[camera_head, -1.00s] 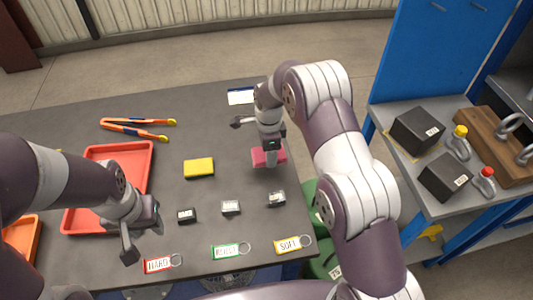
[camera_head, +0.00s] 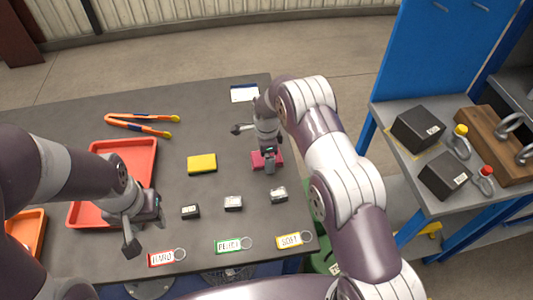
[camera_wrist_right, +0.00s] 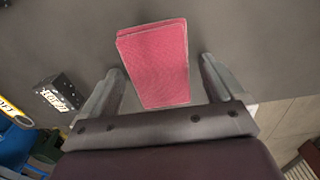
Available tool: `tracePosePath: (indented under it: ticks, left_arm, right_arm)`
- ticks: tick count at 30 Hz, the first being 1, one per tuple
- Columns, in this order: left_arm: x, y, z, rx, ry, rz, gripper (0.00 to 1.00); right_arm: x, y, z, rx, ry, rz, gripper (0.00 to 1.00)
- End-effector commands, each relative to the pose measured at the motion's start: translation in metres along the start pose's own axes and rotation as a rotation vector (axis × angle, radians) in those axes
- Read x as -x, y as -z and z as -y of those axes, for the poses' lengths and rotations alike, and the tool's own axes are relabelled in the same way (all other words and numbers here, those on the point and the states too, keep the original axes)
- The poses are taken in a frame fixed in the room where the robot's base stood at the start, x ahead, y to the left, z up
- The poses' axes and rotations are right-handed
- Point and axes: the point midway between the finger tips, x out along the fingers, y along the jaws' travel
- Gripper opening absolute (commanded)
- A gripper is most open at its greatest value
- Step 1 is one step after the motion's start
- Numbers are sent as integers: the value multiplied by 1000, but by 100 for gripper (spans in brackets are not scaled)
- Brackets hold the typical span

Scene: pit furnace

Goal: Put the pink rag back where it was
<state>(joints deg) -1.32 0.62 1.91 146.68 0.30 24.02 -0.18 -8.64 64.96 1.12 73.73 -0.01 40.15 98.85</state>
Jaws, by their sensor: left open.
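The pink rag (camera_head: 257,160) lies on the dark table near its right side, below my right gripper (camera_head: 268,168). In the right wrist view the rag (camera_wrist_right: 156,65) is a folded pink block between the two spread fingers of my right gripper (camera_wrist_right: 162,80). A clear gap shows on the rag's right side, and its left edge is close to the left finger. My left gripper (camera_head: 142,232) is open and empty over the table's front left, by the red tray.
The red tray (camera_head: 150,160), pliers (camera_head: 140,125), yellow sponge (camera_head: 202,163), several small blocks (camera_head: 233,203) and labelled tags (camera_head: 232,245) lie on the table. A white-blue card (camera_head: 244,93) lies at the back. A side shelf (camera_head: 398,150) with black boxes stands right.

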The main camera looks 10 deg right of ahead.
Motion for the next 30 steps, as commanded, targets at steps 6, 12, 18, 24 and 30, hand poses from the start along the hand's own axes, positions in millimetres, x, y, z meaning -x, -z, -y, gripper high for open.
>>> tracePosePath:
  ticks: [6,12,18,24,30]
  left_arm:
    - [4,1,0,0,0,0,43]
    - [-12,-2,0,0,0,0,43]
    - [-21,-2,0,0,0,0,43]
    - [-16,-2,0,0,0,0,43]
    - [-16,-2,0,0,0,0,43]
  right_arm:
    - [7,0,1,0,2,0,95]
    - [50,0,2,0,7,1,95]
    - [100,0,1,0,5,1,95]
    - [130,4,-8,63,7,1,95]
    - [169,42,-110,754,59,-16,95]
